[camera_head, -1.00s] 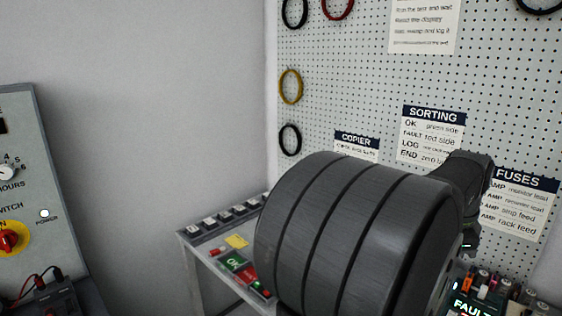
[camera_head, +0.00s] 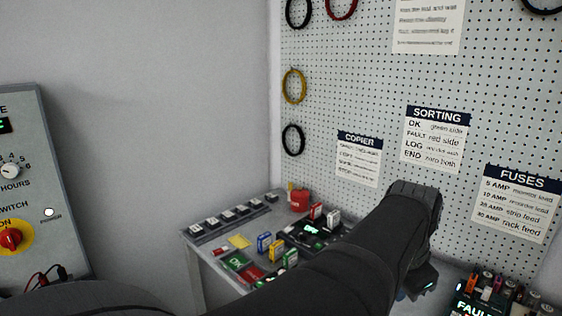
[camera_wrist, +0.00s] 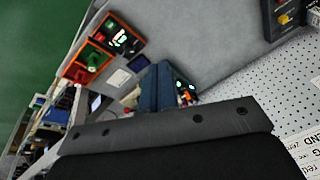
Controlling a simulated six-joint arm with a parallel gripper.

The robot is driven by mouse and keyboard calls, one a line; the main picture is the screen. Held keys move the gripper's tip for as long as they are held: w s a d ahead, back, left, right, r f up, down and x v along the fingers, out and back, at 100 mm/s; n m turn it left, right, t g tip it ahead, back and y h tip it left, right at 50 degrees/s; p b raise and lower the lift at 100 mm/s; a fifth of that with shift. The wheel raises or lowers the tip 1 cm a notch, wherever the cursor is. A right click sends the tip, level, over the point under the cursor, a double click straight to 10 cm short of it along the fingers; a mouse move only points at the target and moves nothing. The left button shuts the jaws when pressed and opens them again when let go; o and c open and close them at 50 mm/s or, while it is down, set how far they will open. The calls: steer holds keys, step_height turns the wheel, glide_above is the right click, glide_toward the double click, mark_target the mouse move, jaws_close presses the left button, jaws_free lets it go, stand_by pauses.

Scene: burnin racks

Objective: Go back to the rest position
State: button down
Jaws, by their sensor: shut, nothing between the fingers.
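My gripper (camera_head: 418,284) shows as a small dark shape below the end of my dark arm in the camera_head view, in front of the pegboard's lower part. It is shut and empty, and apart from the bench items. Its fingertips are hard to make out.
The bench (camera_head: 208,262) at centre holds green and red pads, small coloured blocks and a red item (camera_head: 298,199). A fuse holder (camera_head: 500,288) and FAULT display (camera_head: 468,303) stand lower right. The pegboard (camera_head: 330,90) rises behind. A switch panel (camera_head: 40,180) is at left.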

steer(key=s+a+f+n+t, duration=0.1)
steer(key=s+a+f+n, duration=0.6)
steer(key=a, duration=0.5)
steer(key=shift+s+a+f+n+t, duration=0.2)
steer(key=shift+s+f+n+t, duration=0.15)
steer(key=shift+s+f, duration=1.05)
steer(key=shift+s+r, duration=0.2)
steer(key=shift+r, duration=0.05)
